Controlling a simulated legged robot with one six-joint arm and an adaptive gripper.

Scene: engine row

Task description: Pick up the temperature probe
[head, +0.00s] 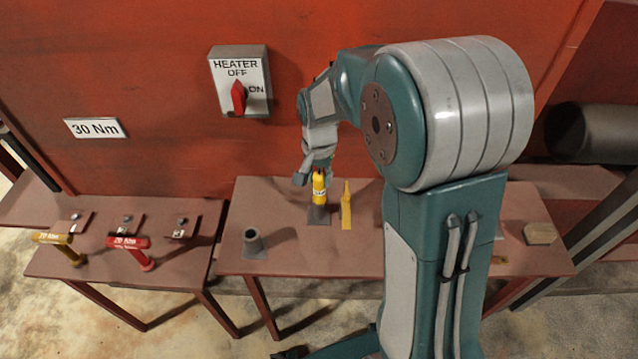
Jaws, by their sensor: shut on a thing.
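The yellow temperature probe (319,190) is upright in the middle of the head view, over a dark grey holder (319,215) on the brown bench. My gripper (317,173) comes down from above and is shut on the upper end of the probe. The probe's lower end meets the holder in the picture; I cannot tell whether it is still inside it or just above it. My fingers hide part of the probe's top.
A thin yellow upright piece (346,206) stands close to the right of the probe. An empty grey holder (253,243) is at left. Yellow (55,239) and red (128,241) torque tools are on the left bench. The heater switch box (240,80) is on the red wall.

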